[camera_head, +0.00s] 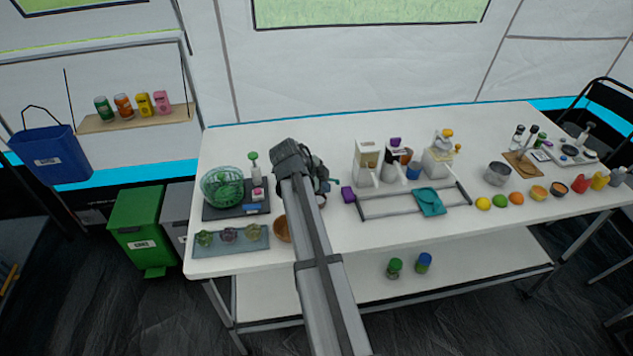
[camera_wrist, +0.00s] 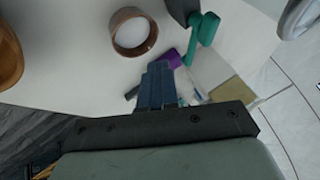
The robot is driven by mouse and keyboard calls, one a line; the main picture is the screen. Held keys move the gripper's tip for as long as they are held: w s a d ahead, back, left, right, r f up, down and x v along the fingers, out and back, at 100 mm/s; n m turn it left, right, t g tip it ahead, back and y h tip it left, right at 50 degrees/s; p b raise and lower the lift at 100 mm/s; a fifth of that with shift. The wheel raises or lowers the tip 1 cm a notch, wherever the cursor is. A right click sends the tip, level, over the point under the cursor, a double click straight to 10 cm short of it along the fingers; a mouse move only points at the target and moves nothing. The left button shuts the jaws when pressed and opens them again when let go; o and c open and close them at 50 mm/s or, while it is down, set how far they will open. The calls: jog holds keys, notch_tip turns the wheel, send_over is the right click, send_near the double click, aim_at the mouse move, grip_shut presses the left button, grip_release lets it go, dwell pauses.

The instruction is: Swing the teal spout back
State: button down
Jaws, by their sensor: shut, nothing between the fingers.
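The teal spout (camera_wrist: 207,28) shows at the upper right of the wrist view, beside a dark grey body (camera_wrist: 183,9). In the head view my gripper (camera_head: 312,172) is over the table's left half. I cannot tell the exact gap to the spout.
A copper-coloured cup (camera_wrist: 116,38) stands near my fingertips, with a purple block (camera_wrist: 172,58) close by. A brown bowl (camera_head: 282,231) lies left of my arm. A grey rack (camera_head: 385,211) with a teal cloth (camera_head: 428,203) is to the right. The table's front middle is clear.

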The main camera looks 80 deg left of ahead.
aim_at(331, 180)
jog(key=shift+w+a+f, duration=0.15)
jog(key=shift+w+a, duration=0.15)
jog(key=shift+a, duration=0.45)
jog(key=shift+w+a+f, duration=0.15)
jog(key=shift+w+a, duration=0.1)
jog(key=shift+a, duration=0.5)
jog(key=shift+w, duration=0.1)
jog(key=shift+w+a+n+g+y, duration=0.1)
jog(key=shift+w+n+g+y, duration=0.15)
jog(key=shift+n, duration=0.3)
jog(key=shift+w+a+n+g+y, duration=0.15)
jog(key=shift+n+y, duration=0.2)
jog(key=shift+n, duration=0.2)
jog(key=shift+w+a+n, duration=0.15)
jog(key=shift+a+n, duration=0.1)
jog(key=shift+n, duration=0.15)
jog(key=shift+d, duration=0.1)
jog(key=shift+s+d, duration=0.3)
jog(key=shift+s, duration=0.4)
